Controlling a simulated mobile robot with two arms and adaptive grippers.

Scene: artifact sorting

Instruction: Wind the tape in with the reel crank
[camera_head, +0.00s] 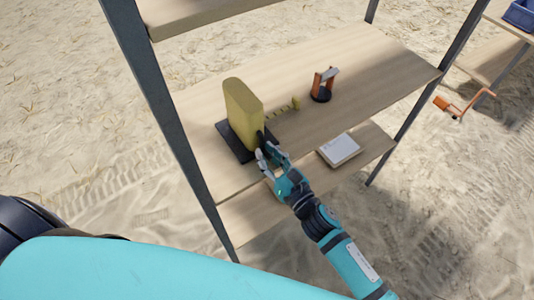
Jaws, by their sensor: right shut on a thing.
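A yellow tape reel (240,112) stands upright on a dark base plate (231,143) on the wooden shelf. A short length of marked yellow tape (283,109) comes out of its right side and ends in a small yellow piece (296,103). My right gripper (264,152) is at the near side of the reel, over the shelf's front edge. It is shut on the reel crank, a dark part on the reel's near face that my fingers mostly hide. My left gripper is not in view.
An orange and black tool (323,84) stands on the same shelf (372,80), right of the tape. A white box-like thing (339,149) lies on the lower shelf. Grey posts (165,105) frame the shelves. An orange crank-shaped thing (458,106) shows at the right. A blue crate (520,15) is at the top right.

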